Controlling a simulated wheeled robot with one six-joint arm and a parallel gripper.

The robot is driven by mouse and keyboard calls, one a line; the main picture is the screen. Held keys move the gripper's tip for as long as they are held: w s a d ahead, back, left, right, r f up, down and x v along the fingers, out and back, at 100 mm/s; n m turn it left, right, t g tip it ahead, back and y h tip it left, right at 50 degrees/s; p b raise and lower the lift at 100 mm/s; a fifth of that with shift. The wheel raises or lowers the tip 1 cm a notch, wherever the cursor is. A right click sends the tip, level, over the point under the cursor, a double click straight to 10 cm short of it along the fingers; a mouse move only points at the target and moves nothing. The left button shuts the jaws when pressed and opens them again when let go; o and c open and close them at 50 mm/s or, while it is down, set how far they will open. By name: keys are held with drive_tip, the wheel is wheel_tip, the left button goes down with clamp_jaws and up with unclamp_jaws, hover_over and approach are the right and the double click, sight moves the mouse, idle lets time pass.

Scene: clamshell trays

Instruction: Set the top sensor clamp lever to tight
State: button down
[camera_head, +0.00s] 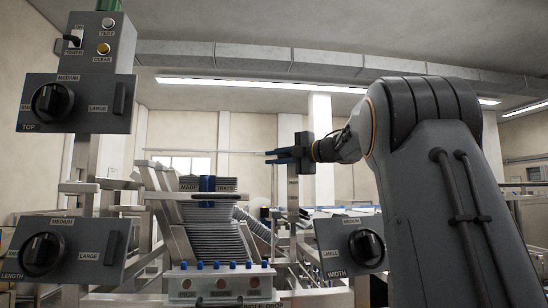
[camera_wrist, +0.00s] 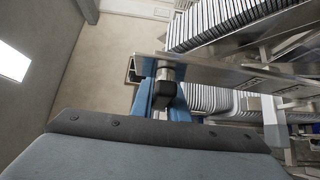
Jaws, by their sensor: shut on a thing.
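My gripper (camera_head: 270,157) is at mid-height in the head view, its blue fingers pointing left, beside the upper part of a metal post. In the wrist view my gripper (camera_wrist: 163,98) has its two blue fingers on either side of a small black lever (camera_wrist: 165,79), which looks like the top sensor clamp lever, and is shut on it. The lever joins a grey metal fitting next to a steel bar. Its far end and the clamp behind are partly hidden, and I cannot read whether it is set tight. In the head view the lever is not distinguishable.
A tray stack (camera_head: 212,215) stands left of my gripper in a metal frame. Dial panels marked TOP (camera_head: 78,103), LENGTH (camera_head: 70,250) and WIDTH (camera_head: 350,243) surround it. A steel bar (camera_wrist: 225,70) crosses close to the fingers in the wrist view.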

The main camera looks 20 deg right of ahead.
sight(287, 156)
drive_tip(key=c, duration=1.7)
unclamp_jaws()
drive_tip(key=b+v, duration=0.3)
drive_tip(key=v, duration=0.3)
drive_tip(key=shift+s+d+f, duration=0.1)
drive_tip(key=shift+s+d, duration=0.1)
drive_tip(key=shift+s+d+b, duration=0.3)
drive_tip(key=shift+s+b, duration=0.1)
drive_tip(key=shift+s, duration=0.2)
drive_tip(key=shift+a, duration=0.1)
